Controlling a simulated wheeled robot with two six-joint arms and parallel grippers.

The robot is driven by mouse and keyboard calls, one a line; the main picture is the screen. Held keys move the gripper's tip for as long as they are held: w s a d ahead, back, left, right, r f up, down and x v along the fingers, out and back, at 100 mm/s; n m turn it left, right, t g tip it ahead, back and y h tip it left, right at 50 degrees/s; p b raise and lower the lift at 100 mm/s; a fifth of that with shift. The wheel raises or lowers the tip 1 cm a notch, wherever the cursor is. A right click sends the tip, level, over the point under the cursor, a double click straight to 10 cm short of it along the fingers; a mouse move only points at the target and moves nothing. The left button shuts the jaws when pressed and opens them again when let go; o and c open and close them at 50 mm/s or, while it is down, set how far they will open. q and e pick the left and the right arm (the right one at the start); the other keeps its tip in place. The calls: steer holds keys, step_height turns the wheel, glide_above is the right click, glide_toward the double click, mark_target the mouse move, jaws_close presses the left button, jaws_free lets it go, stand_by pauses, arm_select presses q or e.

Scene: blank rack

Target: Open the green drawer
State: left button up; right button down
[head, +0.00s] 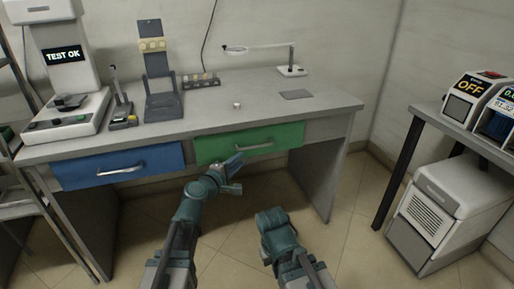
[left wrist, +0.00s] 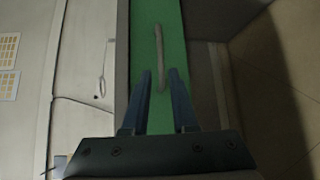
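The green drawer (head: 285,136) is under the right part of the grey desk, its front looking flush with the frame. Its pale bar handle (head: 256,147) runs across the front. In the left wrist view the green front (left wrist: 143,30) fills the middle, and the handle (left wrist: 161,45) appears upright. My left gripper (head: 236,164) is at the left end of the handle. In the left wrist view its two fingers (left wrist: 160,73) are apart, with the handle's near end showing between them. Contact cannot be told. My right arm shows at the bottom, but its gripper is not visible.
A blue drawer (head: 150,164) with its own handle is left of the green one. The desk top (head: 215,118) carries test devices, a lamp (head: 290,70) and a small cup. A side table with devices stands right. Floor (head: 375,215) is open between desk and table.

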mark_target(257, 146)
arm_select(q)
steer(key=b+x, duration=0.2)
steer(key=x, duration=1.2)
steer(key=shift+s, duration=0.1)
jaws_close()
stand_by(1.2)
